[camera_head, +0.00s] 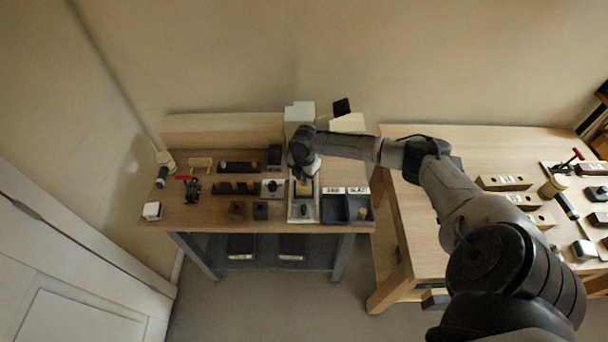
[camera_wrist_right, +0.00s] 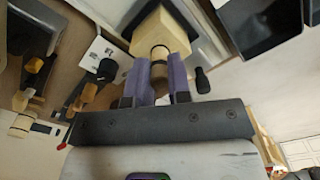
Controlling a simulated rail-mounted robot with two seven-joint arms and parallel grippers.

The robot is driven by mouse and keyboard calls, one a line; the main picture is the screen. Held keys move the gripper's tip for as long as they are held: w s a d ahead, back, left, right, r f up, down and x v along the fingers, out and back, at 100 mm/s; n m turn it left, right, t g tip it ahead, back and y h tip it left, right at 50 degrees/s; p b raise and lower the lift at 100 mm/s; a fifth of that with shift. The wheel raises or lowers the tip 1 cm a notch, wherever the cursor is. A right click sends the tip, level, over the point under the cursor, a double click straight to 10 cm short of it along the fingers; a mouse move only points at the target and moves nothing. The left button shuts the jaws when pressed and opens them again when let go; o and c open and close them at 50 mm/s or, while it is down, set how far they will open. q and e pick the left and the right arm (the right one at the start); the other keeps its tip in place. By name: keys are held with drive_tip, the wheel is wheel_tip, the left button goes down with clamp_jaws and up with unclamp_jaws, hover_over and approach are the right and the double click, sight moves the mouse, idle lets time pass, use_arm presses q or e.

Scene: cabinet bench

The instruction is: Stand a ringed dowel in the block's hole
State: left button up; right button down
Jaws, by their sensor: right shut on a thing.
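My right gripper (camera_head: 304,178) points down over the light tray near the middle of the cabinet bench. In the right wrist view its purple fingers (camera_wrist_right: 162,70) are shut on a pale wooden dowel (camera_wrist_right: 159,68) with a dark ring. The wooden block (camera_wrist_right: 160,30) lies just beyond the fingertips, in line with the dowel; it also shows below the gripper in the head view (camera_head: 303,188). The dowel's far end and the block's hole are hidden, so I cannot tell whether the dowel is in the hole. My left gripper is not in view.
The light tray (camera_head: 291,212) holds the block and a dark knob (camera_head: 304,210). Dark bins (camera_head: 335,209) stand to its right. Black racks (camera_head: 237,187), a red-handled clamp (camera_head: 192,189) and small blocks crowd the left. A second table (camera_head: 450,150) stands to the right.

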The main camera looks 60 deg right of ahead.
drive_tip(key=shift+f, duration=0.1)
idle(0.3)
drive_tip(key=shift+f, duration=0.3)
idle(0.5)
drive_tip(key=shift+f, duration=0.2)
idle(0.4)
drive_tip(key=c, duration=1)
unclamp_jaws()
drive_tip(key=shift+o, duration=1)
drive_tip(key=shift+p, duration=0.35)
